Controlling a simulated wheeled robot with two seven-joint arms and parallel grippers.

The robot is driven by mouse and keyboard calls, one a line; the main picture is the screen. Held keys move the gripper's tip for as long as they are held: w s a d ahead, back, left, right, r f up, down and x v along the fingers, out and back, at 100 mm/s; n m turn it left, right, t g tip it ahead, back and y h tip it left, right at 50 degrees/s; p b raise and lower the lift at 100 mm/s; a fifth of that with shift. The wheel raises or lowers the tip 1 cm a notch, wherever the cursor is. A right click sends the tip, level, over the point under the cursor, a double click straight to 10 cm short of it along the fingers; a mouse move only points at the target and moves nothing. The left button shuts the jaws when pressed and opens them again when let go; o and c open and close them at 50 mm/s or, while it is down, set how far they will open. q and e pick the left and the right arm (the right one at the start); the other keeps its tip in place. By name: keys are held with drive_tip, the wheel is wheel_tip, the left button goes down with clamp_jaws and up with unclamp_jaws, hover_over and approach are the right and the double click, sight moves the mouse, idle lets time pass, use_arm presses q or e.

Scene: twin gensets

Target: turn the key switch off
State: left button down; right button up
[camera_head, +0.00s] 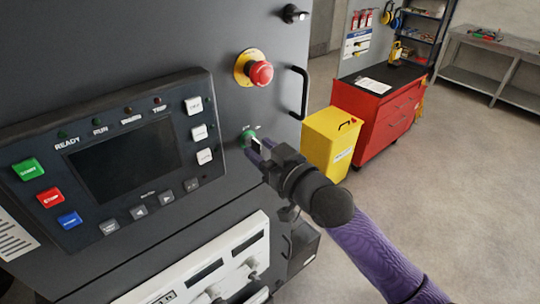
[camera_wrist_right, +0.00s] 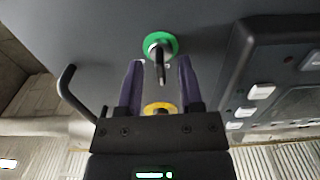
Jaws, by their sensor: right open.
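The key switch (camera_head: 248,136) sits on the dark genset panel, below the red emergency stop and right of the control unit. In the right wrist view the key switch (camera_wrist_right: 168,42) has a green ring and a metal key sticking out of its centre. My right gripper (camera_head: 260,150) is at the switch, partly covering it in the head view. In the right wrist view my right gripper (camera_wrist_right: 159,68) is open, its purple fingers on either side of the key with gaps between. My left gripper is not in view.
A red emergency stop (camera_head: 261,73) on a yellow base and a black handle (camera_head: 301,93) stick out nearby. The control unit (camera_head: 120,155) with buttons stands out at the left. A yellow bin (camera_head: 326,143) and red cabinet (camera_head: 377,105) stand behind; floor at right is clear.

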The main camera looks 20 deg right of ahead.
drive_tip(key=b+v, duration=0.2)
drive_tip(key=v, duration=0.7)
drive_tip(key=shift+s+b, duration=0.15)
drive_tip(key=shift+b, duration=0.15)
